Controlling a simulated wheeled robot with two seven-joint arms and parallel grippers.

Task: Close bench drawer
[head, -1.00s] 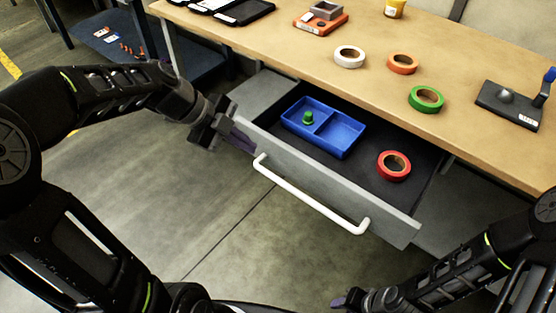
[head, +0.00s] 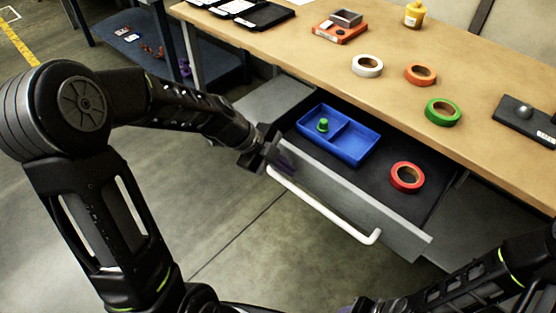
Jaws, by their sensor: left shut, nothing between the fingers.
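The bench drawer (head: 345,191) stands open below the wooden bench top. Its grey front panel carries a long white bar handle (head: 318,207). Inside are a blue divided tray (head: 352,146) with a small green piece (head: 323,125), and a red tape roll (head: 407,177). My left gripper (head: 272,158) is at the left end of the drawer's front panel, shut and empty. It appears to be at or against the panel; exact contact is hard to tell. My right gripper (head: 366,304) is at the bottom edge, mostly cut off, so its fingers cannot be judged.
The bench top (head: 300,55) holds white (head: 367,66), orange (head: 420,75) and green (head: 443,112) tape rolls, an orange block fixture (head: 340,28), a yellow bottle (head: 415,14) and a black device (head: 527,118). A blue shelf (head: 145,48) stands at left. The floor before the drawer is clear.

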